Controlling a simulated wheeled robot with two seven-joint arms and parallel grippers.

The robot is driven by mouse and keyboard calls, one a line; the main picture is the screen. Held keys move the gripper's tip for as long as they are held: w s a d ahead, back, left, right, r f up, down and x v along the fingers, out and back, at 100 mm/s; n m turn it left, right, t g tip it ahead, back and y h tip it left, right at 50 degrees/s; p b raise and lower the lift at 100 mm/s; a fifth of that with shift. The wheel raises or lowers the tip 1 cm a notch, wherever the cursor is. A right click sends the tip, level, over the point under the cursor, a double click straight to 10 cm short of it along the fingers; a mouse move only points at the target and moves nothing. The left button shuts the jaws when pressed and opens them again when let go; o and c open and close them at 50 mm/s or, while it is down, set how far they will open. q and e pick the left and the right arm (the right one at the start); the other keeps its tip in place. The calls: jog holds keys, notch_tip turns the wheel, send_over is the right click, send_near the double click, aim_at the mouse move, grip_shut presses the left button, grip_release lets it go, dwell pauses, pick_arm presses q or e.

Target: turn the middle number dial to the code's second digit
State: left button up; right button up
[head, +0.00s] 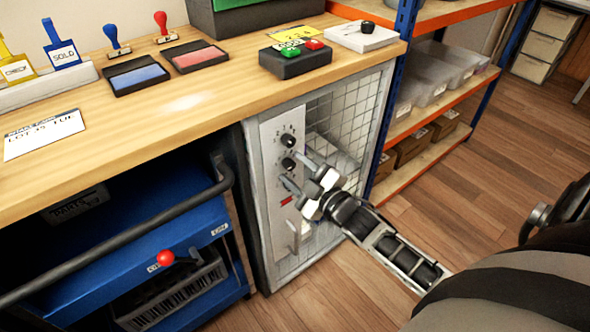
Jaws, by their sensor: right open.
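A pale lock panel (270,160) on the front of a wire-mesh cage under the bench carries black number dials in a column. The top dial (287,141) is in plain view. The middle dial (288,163) shows just at the left of my right gripper (292,168). That gripper is open, with one fingertip above and one below the middle dial. I cannot tell whether the fingers touch it. The lower finger hides the panel below, where another dial may be. The middle dial's setting is too small to read. My left gripper is not in view.
The wooden bench top (200,105) overhangs the cage. A blue cart (130,265) with a red knob (166,258) stands left of it. A shelf rack (430,140) with bins stands to the right. A panel handle (293,238) sticks out below. Floor at right is clear.

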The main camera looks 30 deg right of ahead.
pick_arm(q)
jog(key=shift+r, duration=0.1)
pick_arm(e)
jog(key=shift+w, duration=0.35)
jog(key=c, duration=1)
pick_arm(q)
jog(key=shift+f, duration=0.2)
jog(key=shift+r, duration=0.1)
pick_arm(e)
jog(key=m+p, duration=0.2)
jog(key=m, duration=0.1)
jog(key=shift+m, duration=0.4)
jog(key=shift+m+p, duration=0.5)
jog(key=shift+m, duration=0.6)
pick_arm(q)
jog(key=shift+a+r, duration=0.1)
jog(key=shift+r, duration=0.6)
pick_arm(e)
jog(key=shift+m, duration=0.8)
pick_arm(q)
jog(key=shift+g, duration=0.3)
